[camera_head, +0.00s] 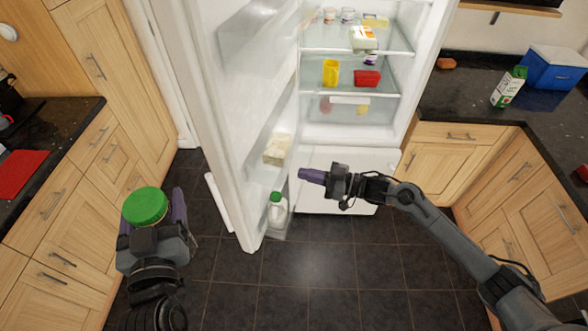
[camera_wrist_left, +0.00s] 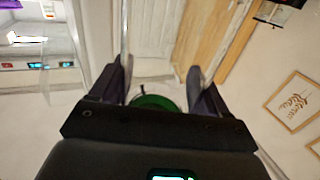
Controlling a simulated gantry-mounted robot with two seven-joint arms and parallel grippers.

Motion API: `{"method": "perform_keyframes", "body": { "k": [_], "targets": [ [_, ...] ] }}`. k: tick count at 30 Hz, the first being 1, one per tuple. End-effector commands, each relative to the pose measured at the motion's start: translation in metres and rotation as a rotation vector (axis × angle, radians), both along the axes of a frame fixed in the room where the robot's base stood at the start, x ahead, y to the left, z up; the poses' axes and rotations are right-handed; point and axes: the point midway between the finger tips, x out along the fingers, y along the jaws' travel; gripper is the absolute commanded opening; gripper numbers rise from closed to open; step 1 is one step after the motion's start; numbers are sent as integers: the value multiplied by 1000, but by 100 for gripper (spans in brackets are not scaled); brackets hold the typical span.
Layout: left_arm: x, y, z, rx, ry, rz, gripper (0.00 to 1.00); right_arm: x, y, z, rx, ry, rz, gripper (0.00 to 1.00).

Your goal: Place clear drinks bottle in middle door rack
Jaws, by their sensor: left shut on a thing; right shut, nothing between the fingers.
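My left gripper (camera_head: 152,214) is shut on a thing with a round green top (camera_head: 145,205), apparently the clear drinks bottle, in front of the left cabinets. In the left wrist view a green round part (camera_wrist_left: 153,102) shows between the fingers; the clear body is hard to make out. The fridge door (camera_head: 215,110) stands open, left of the fridge interior. On its inner side, a pale carton (camera_head: 278,149) sits at a middle level and a white bottle with a green cap (camera_head: 277,211) stands low. The clear rack edges are faint. My right gripper (camera_head: 325,178) is shut and empty before the fridge.
Fridge shelves hold a yellow cup (camera_head: 331,73), a red item (camera_head: 367,78) and a white-and-green tub (camera_head: 363,38). A carton (camera_head: 509,87) and a blue cooler (camera_head: 555,67) stand on the right counter. The tiled floor (camera_head: 300,265) is clear.

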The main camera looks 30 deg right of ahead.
Motion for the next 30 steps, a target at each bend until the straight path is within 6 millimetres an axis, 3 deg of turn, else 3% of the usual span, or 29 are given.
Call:
{"method": "perform_keyframes", "body": {
  "k": [8, 22, 30],
  "targets": [
    [0, 0, 10, -1, -3, 0, 32, 16, 15, 1, -1, -1, -1, 0],
    [0, 0, 9, -1, -3, 0, 32, 19, 19, 0, 0, 0, 0, 0],
    [0, 0, 7, -1, -3, 1, 32, 41, 53, 1, 3, 0, -18, 0]
  ]
}}
